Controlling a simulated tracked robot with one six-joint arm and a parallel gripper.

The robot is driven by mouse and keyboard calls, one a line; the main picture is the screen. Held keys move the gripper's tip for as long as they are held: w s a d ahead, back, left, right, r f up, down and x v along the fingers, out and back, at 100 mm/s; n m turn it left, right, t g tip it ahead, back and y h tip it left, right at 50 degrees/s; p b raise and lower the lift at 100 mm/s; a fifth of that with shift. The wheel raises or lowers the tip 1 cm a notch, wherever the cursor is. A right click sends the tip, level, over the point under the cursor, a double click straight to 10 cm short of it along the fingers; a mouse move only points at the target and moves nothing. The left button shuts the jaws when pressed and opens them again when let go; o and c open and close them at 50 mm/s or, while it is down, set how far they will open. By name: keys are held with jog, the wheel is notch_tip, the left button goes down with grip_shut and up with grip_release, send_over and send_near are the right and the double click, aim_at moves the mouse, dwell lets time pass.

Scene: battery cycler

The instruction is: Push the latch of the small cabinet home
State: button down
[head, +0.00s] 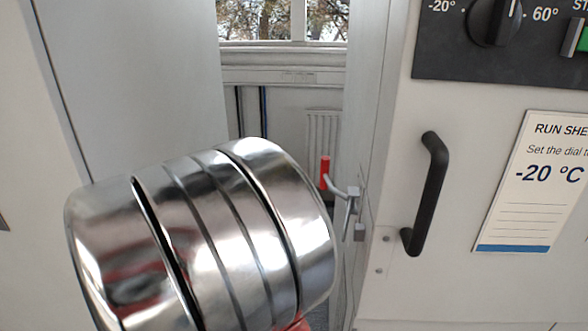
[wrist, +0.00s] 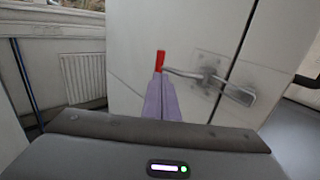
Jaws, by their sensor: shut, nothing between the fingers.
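The small cabinet (head: 470,285) stands at the right in the head view. Its metal latch (head: 352,199) is on the side face, with a lever ending in a red grip (head: 325,172). The lever sticks out to the left, away from that face. In the wrist view the latch (wrist: 209,79) sits beside a dark door seam, and the red grip (wrist: 160,61) points up. My gripper (wrist: 161,80) is shut and empty, its purple fingers just below the red grip in the picture. I cannot tell whether they touch it. My gripper is hidden in the head view.
A black door handle (head: 428,192), a dial (head: 494,20) and a run sheet (head: 540,185) are on the cabinet front. A tall pale panel (head: 135,85) stands at the left. A gap with a radiator (head: 322,135) and window lies between.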

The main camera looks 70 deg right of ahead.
aim_at(322, 166)
jog(key=shift+x, duration=6.95)
jog(key=shift+w+d, duration=0.15)
jog(key=shift+w, duration=0.05)
